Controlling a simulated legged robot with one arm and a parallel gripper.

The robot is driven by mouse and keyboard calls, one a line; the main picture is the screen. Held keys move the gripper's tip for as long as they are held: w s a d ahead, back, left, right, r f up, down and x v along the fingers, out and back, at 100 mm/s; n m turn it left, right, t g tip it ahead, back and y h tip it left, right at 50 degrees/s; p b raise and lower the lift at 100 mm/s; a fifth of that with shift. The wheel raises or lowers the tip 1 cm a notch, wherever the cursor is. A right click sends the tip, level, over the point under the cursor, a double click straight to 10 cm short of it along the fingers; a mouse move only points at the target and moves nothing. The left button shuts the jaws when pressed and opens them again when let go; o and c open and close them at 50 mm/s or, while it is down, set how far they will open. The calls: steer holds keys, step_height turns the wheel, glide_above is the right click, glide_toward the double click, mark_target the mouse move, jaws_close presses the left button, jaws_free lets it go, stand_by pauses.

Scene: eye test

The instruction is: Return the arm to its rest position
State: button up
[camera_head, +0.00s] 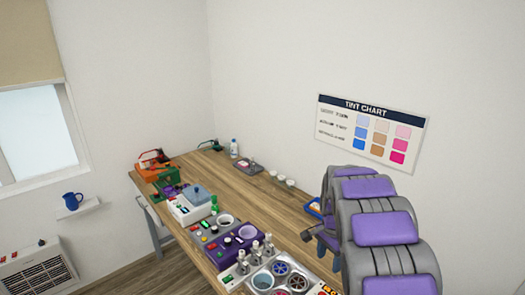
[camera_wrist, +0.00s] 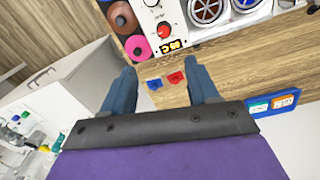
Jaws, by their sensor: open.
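My gripper (camera_wrist: 160,70) shows in the wrist view with its two blue-grey fingers spread wide apart and nothing held between them. Beyond the gap, a small blue piece and a small red piece lie on or at the front of the wooden bench, apart from the fingers. In the camera_head view my grey and purple arm (camera_head: 378,229) is folded at the right, over the near right part of the bench.
A long wooden bench (camera_head: 275,203) carries purple and white machines along its left edge, with an orange case (camera_head: 150,165) at the far end. Its middle strip is mostly clear. A tint chart (camera_head: 371,133) hangs on the wall. A blue jug (camera_head: 72,201) stands on a small shelf.

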steer(key=s+a+n+b, duration=0.2)
steer(key=s+a+n, duration=0.1)
steer(key=s, duration=1)
steer(key=s+a+r+n+g+b, duration=0.1)
steer(key=s+a+n, duration=0.3)
steer(key=s, duration=0.9)
steer(key=s+a+n+b, duration=0.3)
steer(key=s+n, duration=0.2)
steer(key=s, duration=0.8)
steer(key=shift+s+a+r+n, duration=0.25)
steer(key=shift+s+r+n, duration=0.1)
steer(key=shift+r+n, duration=0.05)
